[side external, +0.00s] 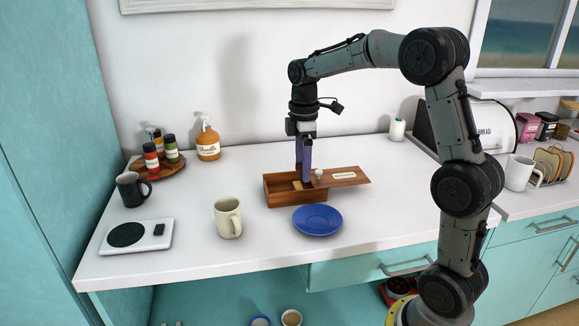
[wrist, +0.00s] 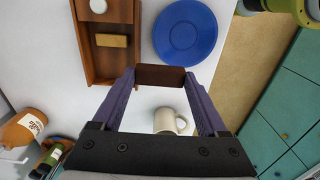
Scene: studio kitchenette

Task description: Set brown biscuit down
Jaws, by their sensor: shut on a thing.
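My gripper (side external: 303,180) is shut on the brown biscuit (wrist: 160,77), a dark brown block held level between the fingertips in the wrist view. In the side view the near finger hides the biscuit. The fingers hang over the wooden box (side external: 292,198), which also shows in the wrist view (wrist: 125,68). The box is partly open, its lid (side external: 350,177) with a white knob (side external: 319,174) slid to the right. A tan biscuit (wrist: 112,41) lies inside. A blue saucer (side external: 318,220), empty, stands just in front of the box; it also shows in the wrist view (wrist: 185,32).
A cream mug (side external: 228,217) stands left of the saucer. Further left are a scale (side external: 137,236), a dark mug (side external: 132,189), a tray of spice jars (side external: 160,160) and a vanilla bottle (side external: 208,141). The counter's front edge runs close by the saucer.

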